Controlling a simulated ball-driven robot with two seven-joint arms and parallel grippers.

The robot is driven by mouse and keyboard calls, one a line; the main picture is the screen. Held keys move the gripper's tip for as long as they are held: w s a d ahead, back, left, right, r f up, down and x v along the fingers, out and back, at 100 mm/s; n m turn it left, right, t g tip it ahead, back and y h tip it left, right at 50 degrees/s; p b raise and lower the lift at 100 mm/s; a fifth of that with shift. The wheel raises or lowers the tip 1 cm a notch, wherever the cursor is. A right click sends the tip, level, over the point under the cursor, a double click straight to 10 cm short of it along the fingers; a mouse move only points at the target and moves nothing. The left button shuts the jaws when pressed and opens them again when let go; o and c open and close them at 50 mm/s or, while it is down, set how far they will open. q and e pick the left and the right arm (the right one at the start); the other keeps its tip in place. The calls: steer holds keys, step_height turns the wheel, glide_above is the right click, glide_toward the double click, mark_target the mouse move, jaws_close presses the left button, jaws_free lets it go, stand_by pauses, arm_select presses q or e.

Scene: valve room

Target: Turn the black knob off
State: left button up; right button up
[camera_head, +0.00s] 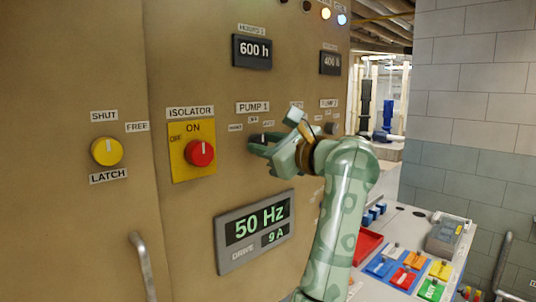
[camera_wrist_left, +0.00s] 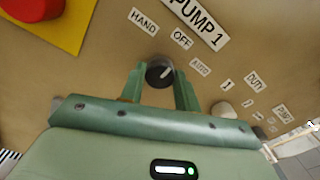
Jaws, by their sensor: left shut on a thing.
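The black knob (camera_wrist_left: 158,75) sits on the tan panel under the PUMP 1 label (camera_wrist_left: 196,22), with HAND (camera_wrist_left: 143,21), OFF (camera_wrist_left: 181,39) and AUTO (camera_wrist_left: 199,67) labels around it. Its white mark points up and right in the left wrist view, roughly between OFF and AUTO; I cannot tell the exact setting. My left gripper (camera_wrist_left: 160,85) is shut on the knob, one green finger on each side. In the head view my left gripper (camera_head: 258,148) reaches the panel and hides most of the knob. My right gripper is not in view.
A red isolator knob (camera_head: 200,153) on a yellow plate is just left of my gripper. A yellow latch knob (camera_head: 107,152) is farther left. The drive display (camera_head: 254,231) is below.

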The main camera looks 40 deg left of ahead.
arm_select(q)
steer(key=shift+n, duration=0.3)
steer(key=o, duration=1)
steer(key=shift+a, duration=0.1)
steer(key=d, duration=0.5)
steer(key=s+d+b, duration=0.1)
steer(key=d, duration=1)
steer(key=shift+s+d+f+b, duration=0.15)
steer(key=shift+s+b, duration=0.15)
